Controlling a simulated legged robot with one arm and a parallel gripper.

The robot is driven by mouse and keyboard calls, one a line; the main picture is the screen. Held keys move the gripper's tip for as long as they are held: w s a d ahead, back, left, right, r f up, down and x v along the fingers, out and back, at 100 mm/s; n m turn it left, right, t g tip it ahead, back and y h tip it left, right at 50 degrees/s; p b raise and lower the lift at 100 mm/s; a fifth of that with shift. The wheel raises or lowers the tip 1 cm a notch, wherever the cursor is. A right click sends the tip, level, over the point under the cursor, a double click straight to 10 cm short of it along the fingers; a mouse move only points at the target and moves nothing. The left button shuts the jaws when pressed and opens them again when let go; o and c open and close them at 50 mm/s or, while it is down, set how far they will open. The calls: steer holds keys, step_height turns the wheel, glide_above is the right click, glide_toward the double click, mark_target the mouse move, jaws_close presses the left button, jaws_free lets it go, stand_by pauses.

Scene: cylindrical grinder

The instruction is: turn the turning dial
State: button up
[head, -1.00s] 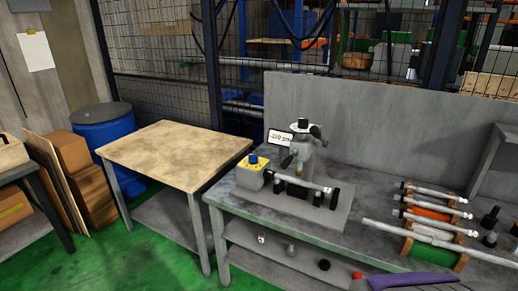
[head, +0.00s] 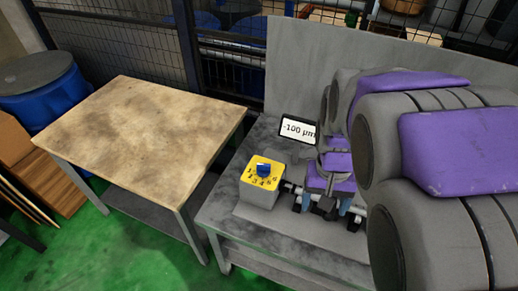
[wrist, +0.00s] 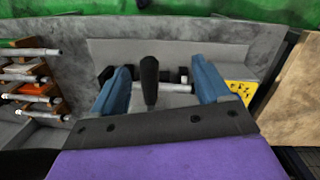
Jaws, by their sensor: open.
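A blue dial knob (head: 263,169) sits on the numbered yellow top of a small grey box (head: 258,193) at the bench's left end. The yellow face (wrist: 240,92) shows at the right of the wrist view; its knob is not clear there. My gripper (head: 332,205) is over the grinder, right of the dial box and apart from it. In the wrist view its blue fingers (wrist: 163,75) are open, one on each side of a black handle (wrist: 149,80). I cannot tell whether they touch it. My arm hides most of the grinder.
A display (head: 298,130) behind the dial box reads -100 µm. A wooden-topped table (head: 145,125) stands left of the grey bench (head: 225,212), with a blue barrel (head: 45,95) beyond. A rack of metal shafts (wrist: 30,75) is at the left of the wrist view.

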steer(key=w+a+r+p, duration=0.1)
steer(key=w+r+p, duration=0.25)
steer(key=w, duration=0.75)
steer(key=t+p, duration=0.1)
steer(key=p, duration=0.7)
glide_above(263, 165)
step_height(263, 165, down, 3)
steer(key=shift+n, duration=0.4)
steer(key=f, duration=0.9)
steer(key=a+f, duration=0.1)
steer(key=f, duration=0.3)
steer(key=shift+s+f+b, duration=0.15)
steer(key=shift+b, duration=0.15)
steer(key=f, duration=0.1)
steer(key=d+f, duration=0.1)
steer(key=f, duration=0.1)
steer(key=shift+d+f+y, duration=0.15)
steer(key=shift+d+y, duration=0.15)
steer(key=shift+d+f, duration=0.2)
steer(key=shift+f, duration=0.25)
steer(key=shift+a+f, duration=0.15)
steer(key=shift+a, duration=0.6)
steer(key=shift+c, duration=1.2)
steer(key=shift+d, duration=0.45)
steer(key=c, duration=0.4)
steer(key=shift+a, duration=0.15)
steer(key=c, duration=0.3)
